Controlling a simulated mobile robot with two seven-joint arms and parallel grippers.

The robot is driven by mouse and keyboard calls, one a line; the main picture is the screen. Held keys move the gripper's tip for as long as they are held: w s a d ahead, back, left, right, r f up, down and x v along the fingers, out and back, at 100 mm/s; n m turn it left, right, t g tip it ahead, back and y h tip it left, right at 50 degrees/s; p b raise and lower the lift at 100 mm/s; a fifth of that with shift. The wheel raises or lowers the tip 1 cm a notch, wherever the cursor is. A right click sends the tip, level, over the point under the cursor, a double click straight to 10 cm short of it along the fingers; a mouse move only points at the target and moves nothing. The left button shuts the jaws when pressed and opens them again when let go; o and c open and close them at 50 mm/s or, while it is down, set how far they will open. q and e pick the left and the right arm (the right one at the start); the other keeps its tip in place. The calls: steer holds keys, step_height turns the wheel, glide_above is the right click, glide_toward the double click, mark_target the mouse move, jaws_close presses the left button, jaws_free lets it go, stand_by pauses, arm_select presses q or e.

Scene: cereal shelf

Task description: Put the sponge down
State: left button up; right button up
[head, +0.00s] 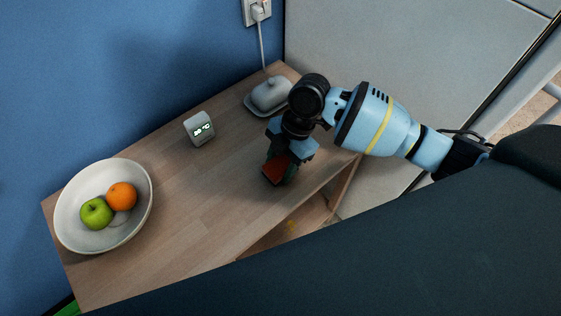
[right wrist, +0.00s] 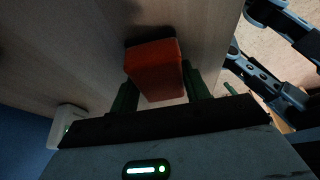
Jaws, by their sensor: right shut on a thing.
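The sponge (head: 274,171) is a red-orange block. In the head view it is over the right part of the wooden tabletop, near the front edge. My right gripper (head: 281,168) points down and is shut on it. In the right wrist view the sponge (right wrist: 155,70) sits between the two green fingers of my right gripper (right wrist: 161,88). A dark shadow lies close beside it on the wood; I cannot tell whether it touches the surface.
On the wooden table (head: 190,200) stand a white bowl (head: 68,218) with a green apple (head: 96,213) and an orange (head: 121,196), a small digital clock (head: 199,128) and a white covered dish (head: 270,95). The middle of the tabletop is clear. A blue wall (head: 120,70) is behind.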

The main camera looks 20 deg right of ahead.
steer(key=shift+f, duration=0.15)
steer(key=o, duration=0.9)
steer(key=shift+o, duration=0.2)
steer(key=v, duration=1.2)
steer(key=shift+p, duration=0.4)
steer(key=shift+a, duration=0.1)
